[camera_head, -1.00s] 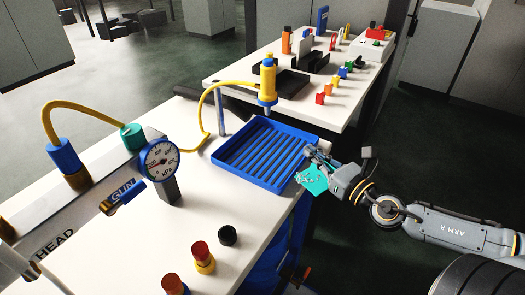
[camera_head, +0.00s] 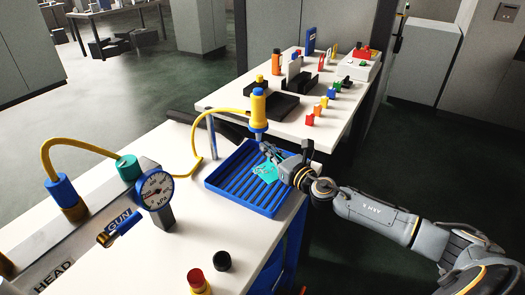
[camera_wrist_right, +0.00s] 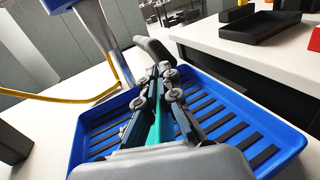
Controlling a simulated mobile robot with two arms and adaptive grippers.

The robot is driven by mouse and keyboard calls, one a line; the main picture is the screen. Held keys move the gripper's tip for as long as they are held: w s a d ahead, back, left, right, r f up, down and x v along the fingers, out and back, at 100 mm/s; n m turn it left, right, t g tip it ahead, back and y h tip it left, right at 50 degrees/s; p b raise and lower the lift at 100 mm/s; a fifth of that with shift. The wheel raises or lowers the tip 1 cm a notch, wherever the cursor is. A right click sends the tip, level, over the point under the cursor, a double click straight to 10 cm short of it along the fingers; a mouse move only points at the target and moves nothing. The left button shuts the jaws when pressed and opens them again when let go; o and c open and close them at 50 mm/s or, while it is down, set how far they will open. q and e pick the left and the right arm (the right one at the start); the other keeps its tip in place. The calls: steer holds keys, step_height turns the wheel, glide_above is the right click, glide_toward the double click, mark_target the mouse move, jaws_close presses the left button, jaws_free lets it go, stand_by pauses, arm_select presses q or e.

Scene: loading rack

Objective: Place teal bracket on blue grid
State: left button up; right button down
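The teal bracket (camera_head: 265,170) is in my right gripper (camera_head: 275,158), over the right part of the blue grid (camera_head: 238,205). The blue grid is a slatted tray with a raised rim on the white table. In the right wrist view the right gripper (camera_wrist_right: 162,95) is shut on the teal bracket (camera_wrist_right: 164,128), which shows as a thin edge between the fingers, with the blue grid (camera_wrist_right: 285,148) below. I cannot tell whether the bracket touches the slats. My left gripper is not in view.
A yellow and blue tool (camera_head: 258,108) with a yellow hose hangs beside a metal post at the grid's back edge. A gauge (camera_head: 156,190) stands left of the grid. A second white table (camera_head: 215,97) with black trays and small coloured parts is behind.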

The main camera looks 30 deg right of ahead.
steer(key=w, duration=0.2)
steer(key=shift+w+a+r, duration=0.1)
steer(key=shift+w+a, duration=0.1)
steer(key=shift+w, duration=0.15)
steer(key=shift+w+f, duration=0.15)
steer(key=shift+f, duration=0.1)
steer(key=shift+f+b, duration=0.8)
steer(key=shift+f, duration=0.8)
steer(key=shift+f, duration=0.2)
steer(key=c, duration=1.5)
jaws_free()
steer(key=shift+r, duration=0.1)
